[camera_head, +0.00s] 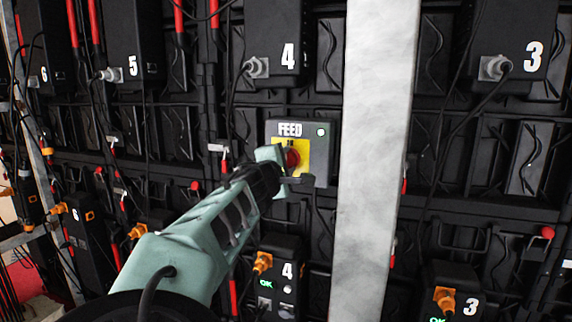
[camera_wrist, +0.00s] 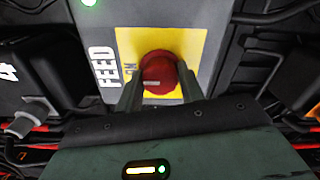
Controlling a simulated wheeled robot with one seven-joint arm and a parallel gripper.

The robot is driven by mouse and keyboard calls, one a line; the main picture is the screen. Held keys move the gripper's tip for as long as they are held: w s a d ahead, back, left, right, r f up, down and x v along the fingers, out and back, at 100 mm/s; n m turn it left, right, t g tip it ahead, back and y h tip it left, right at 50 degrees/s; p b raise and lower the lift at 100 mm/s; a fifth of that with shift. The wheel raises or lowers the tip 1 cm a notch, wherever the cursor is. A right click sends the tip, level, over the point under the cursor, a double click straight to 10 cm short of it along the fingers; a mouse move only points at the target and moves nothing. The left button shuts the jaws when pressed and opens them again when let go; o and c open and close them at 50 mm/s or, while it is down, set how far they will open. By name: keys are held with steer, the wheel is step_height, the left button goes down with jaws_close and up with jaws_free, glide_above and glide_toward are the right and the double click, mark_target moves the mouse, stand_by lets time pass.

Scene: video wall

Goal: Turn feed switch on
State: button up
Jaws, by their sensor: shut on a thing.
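The feed switch is a red knob (camera_head: 291,158) on a yellow plate (camera_head: 277,146), on a grey box (camera_head: 321,158) marked FEED. A small light at the box's upper right looks white in the head view, and the light (camera_wrist: 89,2) looks green in the wrist view. My gripper (camera_head: 285,172) reaches up to the box from the lower left. In the wrist view its two fingers (camera_wrist: 160,88) stand on either side of the red knob (camera_wrist: 160,70), shut on it. The fingers hide part of the knob's sides and of the lettering on the plate.
A pale upright post (camera_head: 376,150) stands close to the right of the box. Black numbered units, such as 4 (camera_head: 277,45) above and 4 (camera_head: 281,270) below, surround it. Cables hang across the black panel frame.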

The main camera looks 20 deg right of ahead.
steer(key=o, duration=1)
steer(key=p+v, duration=0.2)
steer(key=v, duration=1)
